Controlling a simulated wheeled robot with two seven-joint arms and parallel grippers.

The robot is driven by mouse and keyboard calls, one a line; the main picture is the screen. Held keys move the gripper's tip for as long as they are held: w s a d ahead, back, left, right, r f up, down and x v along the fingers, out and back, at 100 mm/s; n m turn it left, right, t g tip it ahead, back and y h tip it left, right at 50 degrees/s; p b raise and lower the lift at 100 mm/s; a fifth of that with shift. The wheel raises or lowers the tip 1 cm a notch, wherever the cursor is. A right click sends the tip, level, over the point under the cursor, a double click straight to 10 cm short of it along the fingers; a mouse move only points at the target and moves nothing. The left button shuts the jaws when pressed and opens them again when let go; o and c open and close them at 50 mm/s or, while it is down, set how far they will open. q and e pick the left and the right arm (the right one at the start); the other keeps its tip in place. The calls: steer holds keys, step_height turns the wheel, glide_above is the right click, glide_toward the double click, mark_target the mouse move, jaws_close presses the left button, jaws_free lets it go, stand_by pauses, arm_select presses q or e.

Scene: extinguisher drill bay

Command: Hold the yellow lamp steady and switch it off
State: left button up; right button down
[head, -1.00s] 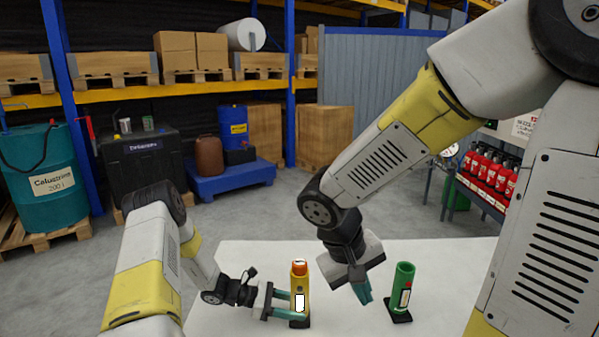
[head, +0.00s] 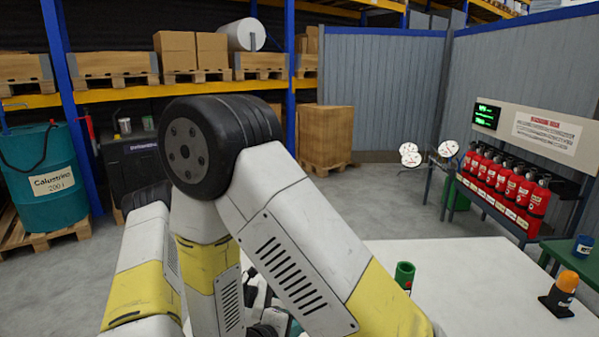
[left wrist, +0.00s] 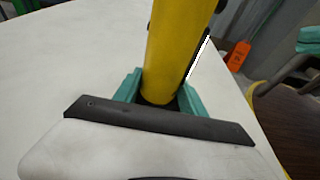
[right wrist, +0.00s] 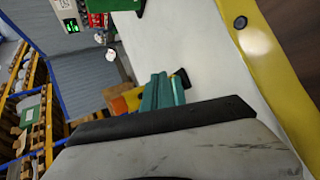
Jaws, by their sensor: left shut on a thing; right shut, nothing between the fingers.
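The yellow lamp (left wrist: 178,45) stands between the teal fingers of my left gripper (left wrist: 160,92) in the left wrist view. That gripper is shut on its body, low down near the table. The right wrist view shows the lamp's yellow body and orange top (right wrist: 120,104) just beyond my right gripper (right wrist: 160,92). The right gripper is shut and empty, close to the lamp; I cannot tell whether they touch. In the head view my right arm hides the lamp and most of both grippers.
A green tube (head: 404,276) stands on the white table (head: 460,270). An orange-topped item (head: 560,292) on a black base is at the table's right. Red extinguishers (head: 505,182) line a rack behind. The table's middle right is clear.

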arm_select(q)
steer(key=shift+s+a+f, duration=0.1)
steer(key=shift+a+f, duration=0.05)
steer(key=shift+f, duration=0.1)
arm_select(e)
steer(key=w, duration=0.8)
steer(key=shift+w, duration=0.35)
stand_by(1.5)
steer(key=shift+w+a, duration=0.1)
steer(key=shift+w, duration=0.35)
steer(key=shift+s, duration=0.45)
steer(key=s, duration=0.6)
stand_by(0.4)
arm_select(q)
steer(key=o, duration=1.3)
